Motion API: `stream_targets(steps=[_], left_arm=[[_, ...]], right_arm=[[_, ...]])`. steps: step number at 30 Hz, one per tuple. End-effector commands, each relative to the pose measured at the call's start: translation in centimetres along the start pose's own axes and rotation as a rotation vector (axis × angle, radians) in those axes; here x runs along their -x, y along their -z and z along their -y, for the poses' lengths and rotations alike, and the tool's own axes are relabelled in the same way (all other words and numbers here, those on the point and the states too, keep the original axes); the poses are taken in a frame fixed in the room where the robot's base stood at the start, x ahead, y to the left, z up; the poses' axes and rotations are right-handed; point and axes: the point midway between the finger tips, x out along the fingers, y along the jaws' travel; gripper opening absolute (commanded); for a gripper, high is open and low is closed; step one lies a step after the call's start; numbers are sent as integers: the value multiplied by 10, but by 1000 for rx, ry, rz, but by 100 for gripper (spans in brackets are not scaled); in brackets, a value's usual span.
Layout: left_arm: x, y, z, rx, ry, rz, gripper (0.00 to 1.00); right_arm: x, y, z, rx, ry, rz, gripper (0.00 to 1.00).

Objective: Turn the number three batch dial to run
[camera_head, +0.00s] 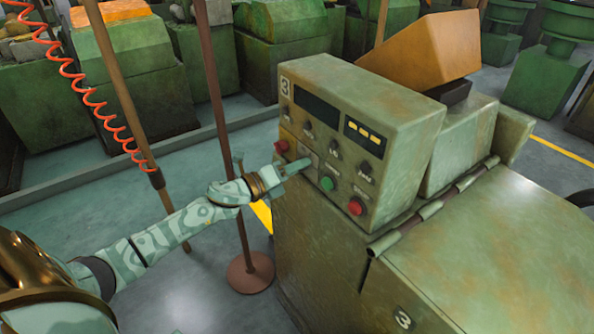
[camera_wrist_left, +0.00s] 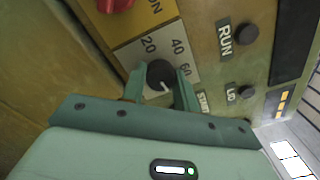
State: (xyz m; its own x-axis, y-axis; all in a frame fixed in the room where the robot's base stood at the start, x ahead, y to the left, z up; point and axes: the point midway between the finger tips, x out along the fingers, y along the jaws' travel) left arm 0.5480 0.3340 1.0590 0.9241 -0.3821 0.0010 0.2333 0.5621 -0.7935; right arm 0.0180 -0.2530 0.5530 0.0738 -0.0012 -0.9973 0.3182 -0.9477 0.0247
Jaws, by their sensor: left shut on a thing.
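The green machine (camera_head: 330,95) carries a number 3 plate and a control panel facing my left arm. My left gripper (camera_head: 298,168) reaches the panel from the left. In the left wrist view the gripper (camera_wrist_left: 160,85) is shut on a black dial (camera_wrist_left: 158,72), one finger on each side. The dial sits on a pale plate marked 20, 40 and 60. Its white pointer line shows at the lower edge, and the fingers hide part of the plate. A RUN label (camera_wrist_left: 224,34) stands beside a separate dark knob or lamp (camera_wrist_left: 247,34). My right gripper is not in view.
A red knob (camera_wrist_left: 115,4) on a yellow ON plate lies near the held dial. A green button (camera_head: 327,184) and a red button (camera_head: 356,206) sit lower on the panel. A brown post (camera_head: 222,120) on a round base stands behind my left forearm.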

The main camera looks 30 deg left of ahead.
Motion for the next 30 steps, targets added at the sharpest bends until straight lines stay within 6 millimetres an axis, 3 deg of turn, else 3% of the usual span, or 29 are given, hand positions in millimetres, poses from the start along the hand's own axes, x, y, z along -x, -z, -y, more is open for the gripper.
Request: stream_targets(steps=[10,26,27,28,30], left_arm=[[1,3,-2,-126,-3,-5,7],[1,3,-2,-147,-3,-6,7],[1,3,-2,-146,-3,-6,41],[1,3,-2,-146,-3,-6,49],[0,3,-2,-146,-3,-5,52]], right_arm=[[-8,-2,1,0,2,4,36],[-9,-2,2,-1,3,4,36],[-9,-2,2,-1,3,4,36],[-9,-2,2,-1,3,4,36],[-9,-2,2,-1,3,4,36]])
